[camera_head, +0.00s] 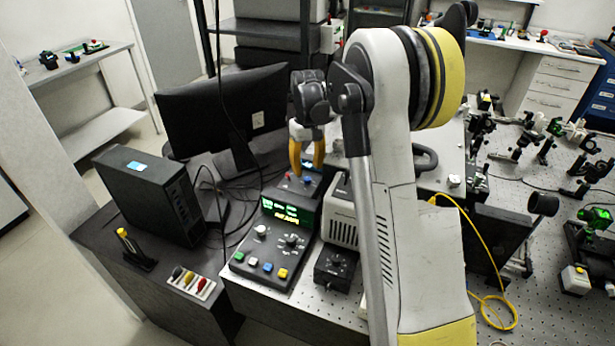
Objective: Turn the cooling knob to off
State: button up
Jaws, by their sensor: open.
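My gripper (308,163) has yellow fingers, points down and is open. It hangs at or just above a small dark box (285,194) with red and blue controls; contact cannot be told. In front of it stands a black control unit (245,265) with a green-lit display, a pale knob (261,230), a dark knob (291,240) and several coloured buttons. A small black box (322,272) with a round knob (336,262) sits to its right. No label is readable, so I cannot tell which knob is the cooling knob or its setting.
A vented beige unit (342,226) stands right of the control unit. A black computer case (150,195) and a monitor (225,110) stand left. A yellow cable (468,235) crosses the optics bench (520,320) at right. My arm hides part of the bench.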

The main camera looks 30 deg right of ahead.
aim_at(307, 178)
notch_tip(307, 178, up, 7)
jog(key=shift+r, duration=0.2)
dwell(0.3)
notch_tip(307, 178, down, 12)
jog(key=m+b, duration=0.4)
jog(key=m, duration=2)
jog(key=shift+b, duration=0.3)
